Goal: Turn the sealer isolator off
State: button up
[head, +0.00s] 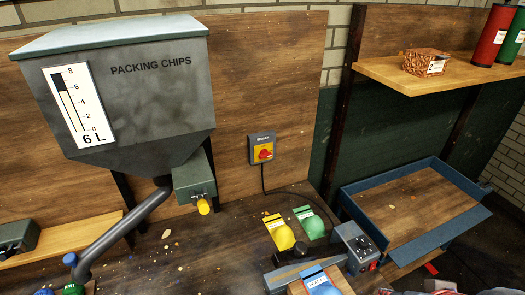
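The sealer isolator (262,149) is a small grey box on the wooden back panel, right of the hopper. It has a yellow plate and a red rotary handle (265,154). Its label is too small to read surely, and I cannot tell the handle's exact setting. A black cable (264,180) runs down from it to the bench and towards a grey control box (356,247). That box stands beside a long bar-like unit (288,275) at the bottom. My gripper is not in view.
A grey hopper marked PACKING CHIPS (125,90) overhangs the left, with a yellow-knobbed box (195,180) beneath. Yellow (279,232) and green (310,222) items lie on the bench below the isolator. A blue-rimmed tray (464,214) and a shelf (390,74) stand right.

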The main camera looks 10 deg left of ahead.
aim_at(264, 153)
jog(key=i+l+u, duration=0.25)
jog(key=u, duration=0.15)
jog(key=i+l+u, duration=0.15)
jog(key=l+u, duration=0.25)
jog(key=i+j, duration=0.05)
jog(key=j, duration=0.05)
